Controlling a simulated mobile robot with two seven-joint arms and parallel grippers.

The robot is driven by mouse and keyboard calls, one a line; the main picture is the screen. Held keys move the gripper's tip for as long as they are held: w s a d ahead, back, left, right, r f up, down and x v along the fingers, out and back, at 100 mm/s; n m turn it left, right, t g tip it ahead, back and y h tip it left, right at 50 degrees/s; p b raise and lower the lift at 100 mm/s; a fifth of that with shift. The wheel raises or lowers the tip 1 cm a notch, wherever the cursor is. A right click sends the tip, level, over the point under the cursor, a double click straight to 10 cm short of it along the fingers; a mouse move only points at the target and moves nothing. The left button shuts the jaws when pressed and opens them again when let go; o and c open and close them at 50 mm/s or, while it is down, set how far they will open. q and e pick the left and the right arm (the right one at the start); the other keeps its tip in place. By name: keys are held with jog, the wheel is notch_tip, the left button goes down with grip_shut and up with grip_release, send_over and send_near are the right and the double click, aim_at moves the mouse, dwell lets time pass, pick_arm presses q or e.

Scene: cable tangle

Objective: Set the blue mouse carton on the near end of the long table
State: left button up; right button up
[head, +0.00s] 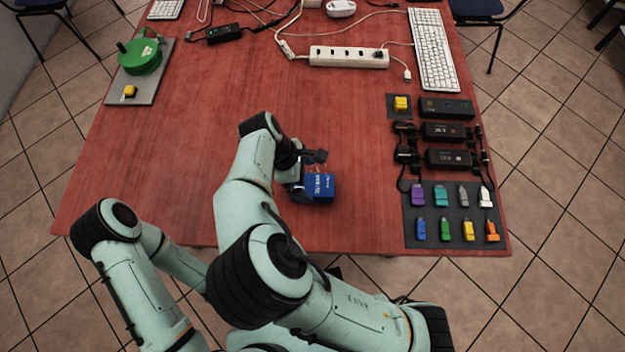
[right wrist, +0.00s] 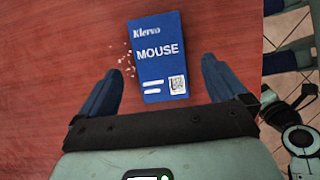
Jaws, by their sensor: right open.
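The blue mouse carton (head: 320,187) lies on the red long table (head: 250,220) near its near edge, left of the grey mat. In the right wrist view the carton (right wrist: 158,58) lies flat with its "MOUSE" label facing up. My right gripper (head: 308,174) is at the carton's left side in the head view. In the right wrist view its two fingers (right wrist: 160,88) are spread apart, with the carton's lower end between them and gaps on both sides. My left arm shows at the lower left, but its gripper is out of sight.
A grey mat (head: 457,231) with several coloured USB sticks lies at the right near corner. Black devices (head: 450,158), a white keyboard (head: 432,50), a power strip (head: 348,57) and a green cable reel (head: 140,57) stand farther back.

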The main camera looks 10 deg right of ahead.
jog(key=p+v, duration=0.1)
jog(key=v, duration=0.5)
jog(key=shift+r+p, duration=0.3)
jog(key=shift+r, duration=0.05)
jog(key=shift+a, duration=0.15)
